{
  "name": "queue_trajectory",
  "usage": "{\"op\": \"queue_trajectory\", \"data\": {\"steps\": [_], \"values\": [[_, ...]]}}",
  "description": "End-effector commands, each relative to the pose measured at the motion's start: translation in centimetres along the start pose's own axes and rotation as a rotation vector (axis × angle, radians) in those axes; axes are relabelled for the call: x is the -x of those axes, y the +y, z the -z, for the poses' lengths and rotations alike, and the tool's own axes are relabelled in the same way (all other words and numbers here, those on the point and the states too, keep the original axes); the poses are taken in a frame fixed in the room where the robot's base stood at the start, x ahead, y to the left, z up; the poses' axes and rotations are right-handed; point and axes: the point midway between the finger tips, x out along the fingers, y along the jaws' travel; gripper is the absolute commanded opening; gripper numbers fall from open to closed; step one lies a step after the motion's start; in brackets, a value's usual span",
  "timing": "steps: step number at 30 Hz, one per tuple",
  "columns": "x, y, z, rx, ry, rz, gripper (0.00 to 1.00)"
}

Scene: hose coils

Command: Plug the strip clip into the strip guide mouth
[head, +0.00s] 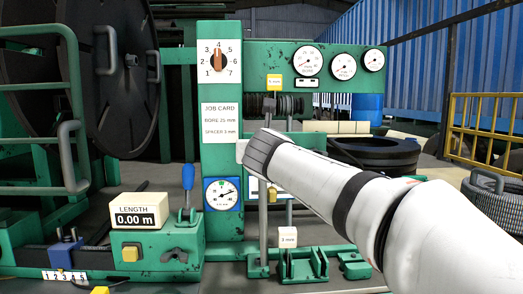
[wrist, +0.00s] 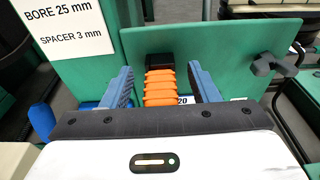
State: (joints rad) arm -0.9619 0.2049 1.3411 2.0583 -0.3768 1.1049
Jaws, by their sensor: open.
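In the wrist view my gripper (wrist: 161,76) is open, with one blue finger on each side of an orange ribbed piece (wrist: 159,91). The piece has a black block (wrist: 160,60) at its far end and stands in front of a green plate. Gaps show between the piece and both fingers, so it is not clamped. It may be the strip clip, but I cannot tell for sure. I cannot pick out the strip guide mouth with certainty in either view. In the head view my arm hides the fingers and the orange piece.
A green post with a job card (head: 220,120) stands left of my wrist. Gauges (head: 308,60) sit above. A blue-handled lever (head: 188,177) and length display (head: 138,214) are at left. Green brackets (head: 302,264) lie below.

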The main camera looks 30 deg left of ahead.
Motion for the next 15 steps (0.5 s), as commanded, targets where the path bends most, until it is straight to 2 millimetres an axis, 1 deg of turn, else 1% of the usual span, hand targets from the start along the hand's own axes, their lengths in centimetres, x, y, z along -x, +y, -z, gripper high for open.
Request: {"op": "queue_trajectory", "data": {"steps": [5,15], "values": [[0.04,0.0,-0.02,0.0,0.0,0.0,0.55],[0.97,0.01,-0.02,0.0,-0.001,0.0,0.55]]}}
